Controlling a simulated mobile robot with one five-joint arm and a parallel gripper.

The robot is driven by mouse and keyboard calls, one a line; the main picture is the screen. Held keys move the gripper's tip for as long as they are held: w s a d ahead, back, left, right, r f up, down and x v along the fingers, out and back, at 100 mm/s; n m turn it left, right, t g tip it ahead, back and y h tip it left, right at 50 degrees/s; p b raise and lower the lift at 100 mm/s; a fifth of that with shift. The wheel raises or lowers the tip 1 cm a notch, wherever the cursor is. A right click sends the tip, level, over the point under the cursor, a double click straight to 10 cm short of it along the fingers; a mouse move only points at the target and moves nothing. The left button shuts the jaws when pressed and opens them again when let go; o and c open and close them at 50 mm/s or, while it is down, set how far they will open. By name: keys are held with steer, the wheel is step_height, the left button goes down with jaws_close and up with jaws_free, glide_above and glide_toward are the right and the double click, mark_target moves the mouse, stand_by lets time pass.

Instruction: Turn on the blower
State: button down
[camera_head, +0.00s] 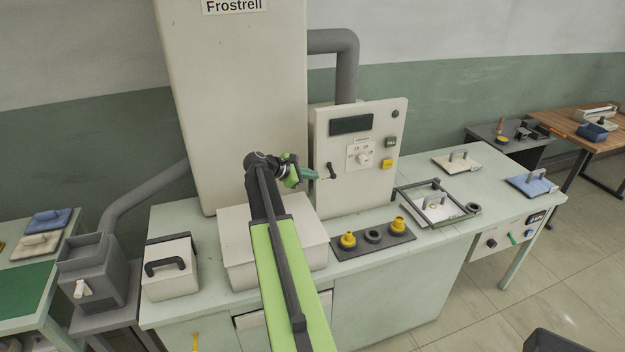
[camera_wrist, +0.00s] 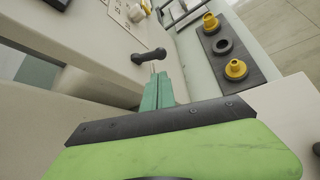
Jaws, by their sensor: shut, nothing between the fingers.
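A tall cream cabinet labelled Frostrell (camera_head: 235,110) stands on the bench with a cream control panel (camera_head: 335,200) beside it. No label that names the blower is readable. My gripper (camera_head: 316,175) is shut and empty, its green fingertips close to the lever. In the wrist view the fingertips (camera_wrist: 156,76) point at the lever (camera_wrist: 149,55); I cannot tell whether they touch it.
A dark plate (camera_head: 373,250) with yellow knobs lies on the bench right of my arm. Further right are a dark frame (camera_head: 437,203) and pads with handles. A lidded box (camera_head: 171,270) and a grey hopper (camera_head: 98,265) stand at left. Grey ducts join the cabinet.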

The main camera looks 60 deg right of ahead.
mark_target(332, 172)
steer(key=b+x, duration=0.2)
steer(key=x, duration=0.4)
steer(key=shift+d+f+b, duration=0.15)
steer(key=shift+f+b, duration=0.15)
steer(key=shift+b, duration=0.05)
steer(key=shift+s+d+f, duration=0.1)
steer(key=shift+s+d, duration=0.1)
steer(key=shift+d, duration=0.25)
